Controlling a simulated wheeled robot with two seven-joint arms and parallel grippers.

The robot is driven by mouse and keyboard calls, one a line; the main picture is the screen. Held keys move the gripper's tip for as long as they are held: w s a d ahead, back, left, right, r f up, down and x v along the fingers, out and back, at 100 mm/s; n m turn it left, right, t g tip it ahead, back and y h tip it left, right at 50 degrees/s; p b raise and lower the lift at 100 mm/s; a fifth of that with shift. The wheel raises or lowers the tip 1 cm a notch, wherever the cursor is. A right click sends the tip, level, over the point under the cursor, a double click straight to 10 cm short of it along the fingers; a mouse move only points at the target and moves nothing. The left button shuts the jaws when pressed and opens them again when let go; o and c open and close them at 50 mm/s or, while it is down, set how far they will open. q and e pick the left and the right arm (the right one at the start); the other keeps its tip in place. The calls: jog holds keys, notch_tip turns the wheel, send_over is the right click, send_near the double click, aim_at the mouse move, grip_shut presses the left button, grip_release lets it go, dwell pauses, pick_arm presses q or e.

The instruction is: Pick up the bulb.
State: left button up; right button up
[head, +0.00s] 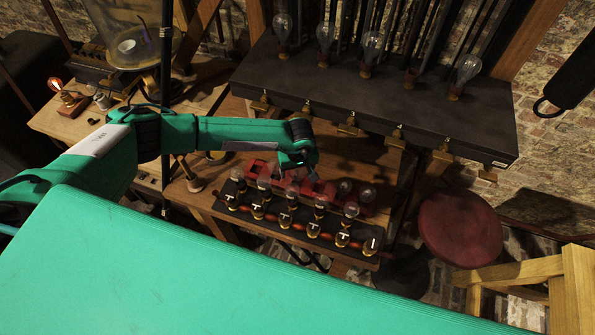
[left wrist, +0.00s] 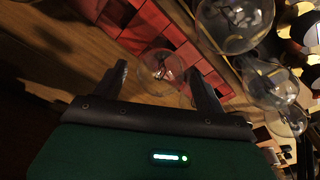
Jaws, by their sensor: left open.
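A clear glass bulb (left wrist: 160,72) shows between the two fingers of my left gripper (left wrist: 163,88) in the left wrist view, in front of red boxes (left wrist: 150,35). The fingers are open, one on each side of it; whether they touch it I cannot tell. In the head view my left gripper (head: 297,168) hangs over the bench, above the red boxes (head: 328,190) and just behind a row of small bulbs (head: 320,200). The gripper and arm hide part of the boxes there. My right gripper is not in view.
The small bulbs stand in a dark rack (head: 298,228) with brass fittings along the bench front. Larger bulbs stand on a dark shelf (head: 410,110) above and behind. A red round stool (head: 460,228) is at the right. Large bulbs (left wrist: 236,22) crowd the wrist view's right side.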

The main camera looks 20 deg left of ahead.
pick_arm(q)
jog(key=shift+f, duration=0.15)
jog(key=c, duration=1.1)
jog(key=shift+c, duration=0.2)
